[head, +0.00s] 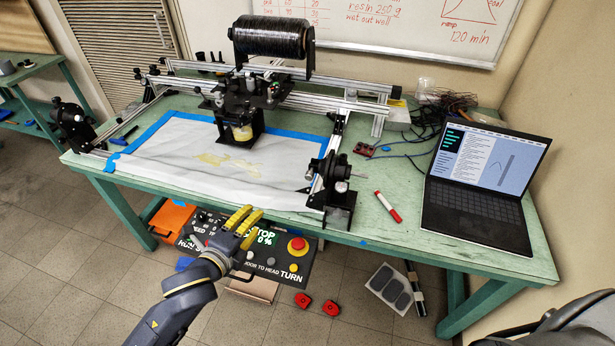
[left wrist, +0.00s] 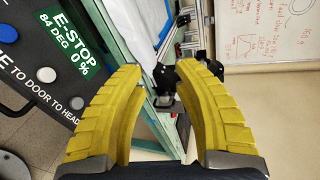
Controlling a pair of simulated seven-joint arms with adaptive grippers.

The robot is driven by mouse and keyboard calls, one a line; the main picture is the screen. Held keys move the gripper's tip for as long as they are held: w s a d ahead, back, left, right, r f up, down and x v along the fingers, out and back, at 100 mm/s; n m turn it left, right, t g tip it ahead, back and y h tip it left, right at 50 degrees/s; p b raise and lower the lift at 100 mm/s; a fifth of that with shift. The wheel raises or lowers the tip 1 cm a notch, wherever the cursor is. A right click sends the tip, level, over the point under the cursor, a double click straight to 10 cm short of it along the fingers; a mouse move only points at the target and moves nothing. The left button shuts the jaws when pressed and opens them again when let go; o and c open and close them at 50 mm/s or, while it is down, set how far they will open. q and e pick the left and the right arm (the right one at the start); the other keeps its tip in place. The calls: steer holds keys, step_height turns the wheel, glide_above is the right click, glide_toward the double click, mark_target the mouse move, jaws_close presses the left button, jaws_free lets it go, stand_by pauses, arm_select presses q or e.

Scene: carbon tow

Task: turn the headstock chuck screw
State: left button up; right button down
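Two black chuck units sit at the ends of the winding rig: one at the table's front right (head: 338,168) with a thin rod through it, one at the far left (head: 72,122). I cannot tell which is the headstock, and no screw can be made out. My left gripper (head: 241,219), with yellow ribbed fingers, is before the table's front edge, over the control panel (head: 270,256). In the left wrist view the fingers (left wrist: 158,70) are apart with nothing between them; a black part of the rig (left wrist: 168,78) shows beyond the gap. My right gripper is out of view.
The panel display reads E-STOP, 84 DEG, 0%; a red button (head: 297,244) is on its right. A laptop (head: 482,180), a red marker (head: 388,206) and tangled cables (head: 440,107) lie right of the rig. A black tow spool (head: 270,37) stands above the rails.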

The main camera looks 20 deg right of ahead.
arm_select(q)
steer(key=s+d+r+m+g+h, duration=0.1)
steer(key=s+d+r+m+h, duration=0.25)
steer(key=r+m, duration=0.25)
glide_toward(307, 177)
steer(key=shift+m, duration=0.4)
steer(key=x, duration=1)
steer(key=shift+w+f, duration=0.1)
steer(key=shift+c, duration=0.2)
jaws_close()
